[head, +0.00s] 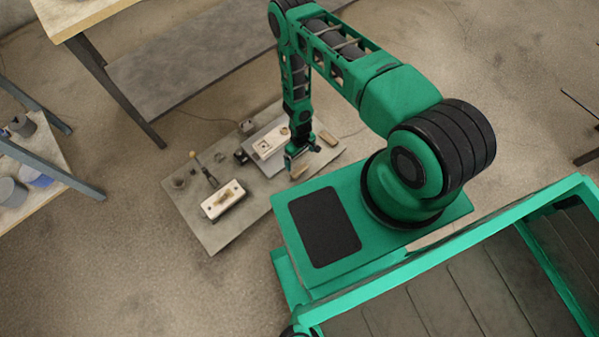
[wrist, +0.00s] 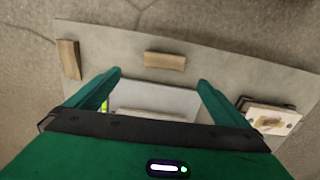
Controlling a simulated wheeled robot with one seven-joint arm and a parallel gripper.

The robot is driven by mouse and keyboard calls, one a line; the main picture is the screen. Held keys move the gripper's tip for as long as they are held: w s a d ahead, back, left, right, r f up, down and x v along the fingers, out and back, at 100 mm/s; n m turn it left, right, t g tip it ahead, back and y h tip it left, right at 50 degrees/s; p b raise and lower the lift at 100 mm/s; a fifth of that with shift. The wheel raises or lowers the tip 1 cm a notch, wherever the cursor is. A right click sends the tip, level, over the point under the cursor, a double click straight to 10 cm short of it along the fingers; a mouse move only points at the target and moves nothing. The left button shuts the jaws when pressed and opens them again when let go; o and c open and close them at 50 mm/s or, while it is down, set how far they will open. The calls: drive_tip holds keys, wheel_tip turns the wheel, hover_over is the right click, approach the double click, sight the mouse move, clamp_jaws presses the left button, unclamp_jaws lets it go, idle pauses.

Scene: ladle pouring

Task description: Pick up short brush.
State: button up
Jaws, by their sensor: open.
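My gripper (head: 302,150) hangs over the grey board (head: 215,238) on the floor. In the wrist view its two fingers (wrist: 160,77) are apart, with nothing held between the tips. A short tan block-shaped piece (wrist: 165,60) lies just beyond the fingertips, and a second one (wrist: 68,58) lies to the left. In the head view, tan pieces lie below the gripper (head: 300,171) and to its right (head: 328,138). I cannot tell whether either is the short brush. A dark tool with a yellowish end (head: 207,174) lies farther left on the board.
A pale box (head: 223,199) sits at the board's front left. Another pale block (head: 270,144) lies on a light plate left of the gripper. Small dark items (head: 240,155) stand nearby. A table (head: 75,12) stands at the back left. A pale-topped block (wrist: 270,118) shows right in the wrist view.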

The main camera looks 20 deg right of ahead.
sight(299, 170)
drive_tip(key=f, duration=1.1)
drive_tip(key=shift+s+a+f, duration=0.15)
drive_tip(key=shift+s+a, duration=0.15)
drive_tip(key=shift+s, duration=0.05)
drive_tip(key=c, duration=1.2)
drive_tip(key=shift+r, duration=0.8)
drive_tip(key=r, duration=0.3)
drive_tip(key=shift+a, duration=0.2)
drive_tip(key=a+r, duration=0.2)
drive_tip(key=a, duration=0.1)
drive_tip(key=s+a+r, duration=0.1)
drive_tip(key=a+r, duration=0.1)
drive_tip(key=a, duration=0.2)
drive_tip(key=s+a+r, duration=0.1)
drive_tip(key=a+r, duration=0.1)
drive_tip(key=a, duration=0.2)
drive_tip(key=shift+r, duration=0.25)
